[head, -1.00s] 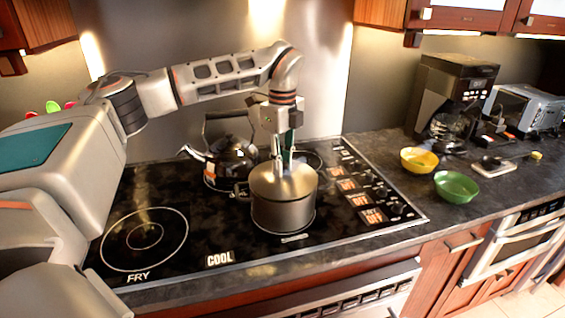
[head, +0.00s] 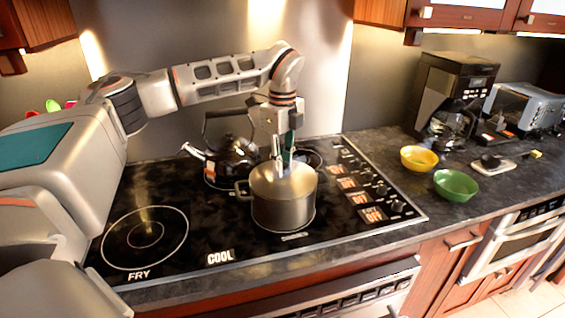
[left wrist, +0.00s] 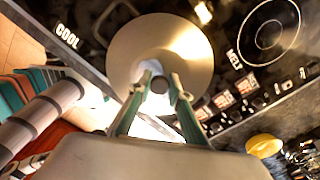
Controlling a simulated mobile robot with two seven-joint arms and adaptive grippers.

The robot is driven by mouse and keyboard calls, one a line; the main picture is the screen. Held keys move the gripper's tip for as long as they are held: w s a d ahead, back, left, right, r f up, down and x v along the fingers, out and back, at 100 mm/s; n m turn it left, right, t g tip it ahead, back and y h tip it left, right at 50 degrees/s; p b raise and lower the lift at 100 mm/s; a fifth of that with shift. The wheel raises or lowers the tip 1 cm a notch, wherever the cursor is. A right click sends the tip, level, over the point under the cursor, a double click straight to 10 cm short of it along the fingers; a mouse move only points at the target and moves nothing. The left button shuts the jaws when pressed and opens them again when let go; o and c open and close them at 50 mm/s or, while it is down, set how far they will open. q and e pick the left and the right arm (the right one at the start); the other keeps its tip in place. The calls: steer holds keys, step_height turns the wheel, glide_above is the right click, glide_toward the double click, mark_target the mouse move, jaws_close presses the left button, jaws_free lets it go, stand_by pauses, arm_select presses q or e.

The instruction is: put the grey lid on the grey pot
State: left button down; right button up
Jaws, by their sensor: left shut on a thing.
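The grey pot (head: 284,212) stands upright on a burner toward the front of the black stovetop, its side handles showing. The grey lid (head: 262,181) lies about level over the pot's mouth, with no clear gap at the rim in the head view. My left gripper (head: 283,164) points down from above, shut on the lid's knob. In the left wrist view the round lid (left wrist: 185,50) hides most of the pot, and the gripper's fingers (left wrist: 163,84) are on either side of the knob. My right gripper is not in view.
A dark kettle (head: 232,158) stands behind and left of the pot. An empty front-left burner (head: 145,238) is clear. A yellow bowl (head: 419,160), a green bowl (head: 456,187) and a coffee maker (head: 453,95) are on the counter at right.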

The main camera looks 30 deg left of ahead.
arm_select(q)
steer(key=shift+f, duration=0.15)
stand_by(0.6)
steer(key=c, duration=1.3)
jaws_free()
steer(key=shift+r+p, duration=0.9)
steer(key=shift+r, duration=2.6)
steer(key=shift+s, duration=0.1)
